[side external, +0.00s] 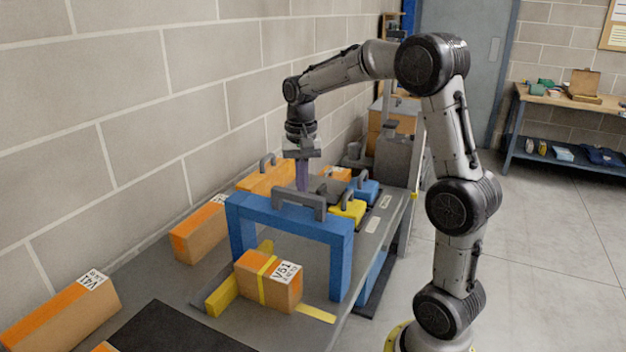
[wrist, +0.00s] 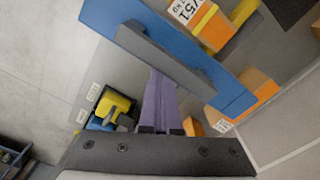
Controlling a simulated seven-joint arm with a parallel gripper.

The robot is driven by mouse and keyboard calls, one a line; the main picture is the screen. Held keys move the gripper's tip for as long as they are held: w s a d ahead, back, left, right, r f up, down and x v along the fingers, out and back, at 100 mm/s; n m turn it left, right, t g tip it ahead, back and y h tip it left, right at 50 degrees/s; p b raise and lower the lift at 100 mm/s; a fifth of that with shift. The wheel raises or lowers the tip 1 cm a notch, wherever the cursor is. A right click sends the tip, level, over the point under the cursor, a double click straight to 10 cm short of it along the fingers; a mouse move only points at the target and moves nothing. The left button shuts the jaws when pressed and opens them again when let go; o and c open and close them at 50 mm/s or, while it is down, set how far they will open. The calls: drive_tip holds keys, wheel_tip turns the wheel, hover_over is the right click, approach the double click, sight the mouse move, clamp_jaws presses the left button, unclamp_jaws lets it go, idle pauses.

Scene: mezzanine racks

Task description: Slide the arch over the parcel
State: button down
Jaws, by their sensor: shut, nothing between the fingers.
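The blue arch (side external: 290,219) stands upright on the grey table, with a grey handle (side external: 300,199) on its top beam. It also shows in the wrist view (wrist: 232,93). The parcel (side external: 262,283), an orange-topped box with a yellow strap and a V51 label, sits in front of the arch's opening in the side view. In the wrist view the parcel (wrist: 212,28) lies beyond the arch. My gripper (side external: 302,187) points down with its purple fingers shut, behind the handle, on the side away from the parcel. Whether the fingers touch the handle is unclear; their tips are partly hidden.
A yellow block (side external: 222,296) lies left of the parcel and a flat yellow strip (side external: 316,313) right of it. Other boxes stand along the wall, one labelled V41 (side external: 62,312). Yellow (side external: 348,210) and blue (side external: 366,190) handled items sit behind the arch. A dark mat (side external: 175,328) lies in front.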

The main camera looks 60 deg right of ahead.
drive_tip(key=shift+a, duration=3.7)
wheel_tip(320, 180, up, 10)
drive_tip(key=d, duration=0.1)
drive_tip(key=shift+d, duration=0.35)
